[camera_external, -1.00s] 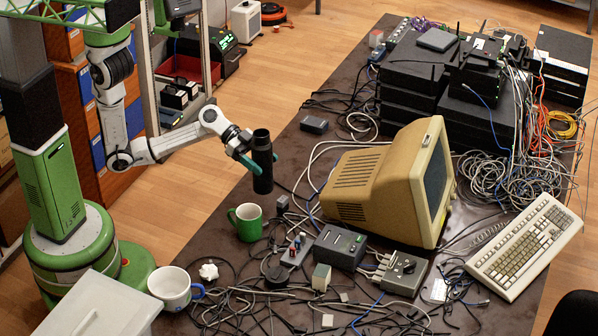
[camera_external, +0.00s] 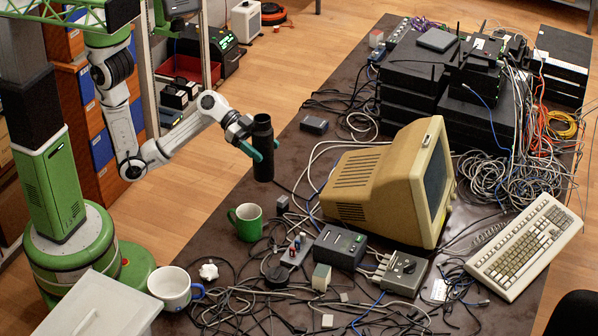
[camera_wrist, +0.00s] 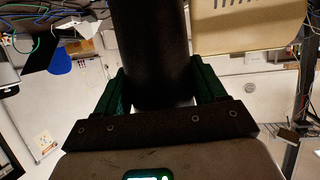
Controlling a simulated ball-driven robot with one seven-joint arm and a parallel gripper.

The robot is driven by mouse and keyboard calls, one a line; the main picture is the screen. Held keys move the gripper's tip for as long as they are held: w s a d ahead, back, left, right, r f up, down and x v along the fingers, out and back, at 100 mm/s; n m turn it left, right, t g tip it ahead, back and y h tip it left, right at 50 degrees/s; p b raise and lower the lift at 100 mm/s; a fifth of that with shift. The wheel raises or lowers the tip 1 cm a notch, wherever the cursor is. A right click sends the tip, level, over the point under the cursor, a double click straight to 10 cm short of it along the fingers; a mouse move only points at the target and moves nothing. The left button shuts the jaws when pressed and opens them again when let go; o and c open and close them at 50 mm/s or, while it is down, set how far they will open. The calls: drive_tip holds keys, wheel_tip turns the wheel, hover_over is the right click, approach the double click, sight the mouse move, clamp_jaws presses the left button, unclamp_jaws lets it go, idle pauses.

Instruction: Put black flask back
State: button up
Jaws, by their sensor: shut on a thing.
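The black flask (camera_external: 263,150) is upright in my gripper (camera_external: 256,153), in the external view. The green fingers are shut around its middle. The flask appears held above the dark table (camera_external: 215,245), behind the green mug. In the wrist view the flask (camera_wrist: 152,50) fills the upper middle, between the two green fingers of my gripper (camera_wrist: 158,90).
A green mug (camera_external: 247,222) stands just below the flask in the picture. A beige monitor (camera_external: 370,190) is to the right, with a power box (camera_external: 340,247) and many loose cables. A white mug (camera_external: 170,287) is at the front left. Bare table lies left of the green mug.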

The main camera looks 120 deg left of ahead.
drive_tip(key=w+d+m+h+b, duration=0.1)
drive_tip(key=w+d, duration=0.2)
drive_tip(key=d, duration=3)
drive_tip(key=w+d+f, duration=0.2)
drive_tip(key=w+f, duration=1.2)
drive_tip(key=f, duration=0.3)
drive_tip(key=shift+d, duration=0.4)
